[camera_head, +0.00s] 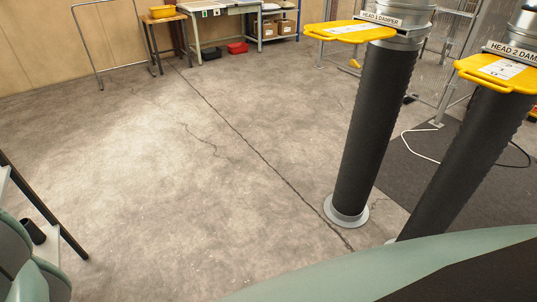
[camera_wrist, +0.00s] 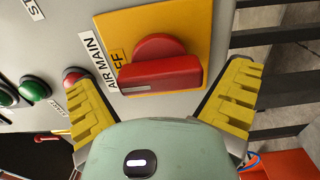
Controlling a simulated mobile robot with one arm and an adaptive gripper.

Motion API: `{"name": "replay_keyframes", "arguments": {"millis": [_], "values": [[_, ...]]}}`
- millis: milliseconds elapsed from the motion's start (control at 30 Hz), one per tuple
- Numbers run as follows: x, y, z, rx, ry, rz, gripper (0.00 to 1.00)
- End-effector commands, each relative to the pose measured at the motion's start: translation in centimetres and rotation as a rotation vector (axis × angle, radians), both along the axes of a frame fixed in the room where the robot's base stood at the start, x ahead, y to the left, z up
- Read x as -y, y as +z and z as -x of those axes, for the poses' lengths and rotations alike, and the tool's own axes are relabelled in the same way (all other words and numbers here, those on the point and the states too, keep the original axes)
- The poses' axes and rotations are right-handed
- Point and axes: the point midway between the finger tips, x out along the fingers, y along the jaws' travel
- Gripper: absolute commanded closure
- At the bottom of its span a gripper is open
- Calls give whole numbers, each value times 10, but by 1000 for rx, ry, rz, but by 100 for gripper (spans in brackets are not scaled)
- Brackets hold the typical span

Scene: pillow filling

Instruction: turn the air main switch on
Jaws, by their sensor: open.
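The air main switch (camera_wrist: 160,76) shows in the wrist view as a red rotary handle, its bar lying nearly level across the picture, on a yellow plate (camera_wrist: 195,25). A label (camera_wrist: 98,62) reading AIR MAIN is beside the plate, and part of the word OFF shows at the plate's left edge. My gripper (camera_wrist: 160,84) is open, with one yellow ribbed finger on the left and one on the right of the handle. I cannot tell whether either finger touches it. The head view does not show the switch.
In the wrist view, green buttons (camera_wrist: 34,89) and a red button (camera_wrist: 73,76) sit left of the switch, near the left finger. Dark bars (camera_wrist: 285,84) are at the right. In the head view, two dark damper pipes (camera_head: 375,125) stand at the right; the floor (camera_head: 180,150) is clear.

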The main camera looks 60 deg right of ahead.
Motion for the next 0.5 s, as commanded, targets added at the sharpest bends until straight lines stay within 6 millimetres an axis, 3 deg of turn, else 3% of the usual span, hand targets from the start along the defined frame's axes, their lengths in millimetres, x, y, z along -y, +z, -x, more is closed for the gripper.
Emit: {"name": "replay_keyframes", "arguments": {"millis": [433, 500], "values": [[-8, 1, -2, 2, 3, 0, 0], [-8, 1, -2, 2, 3, 0, 5]]}}
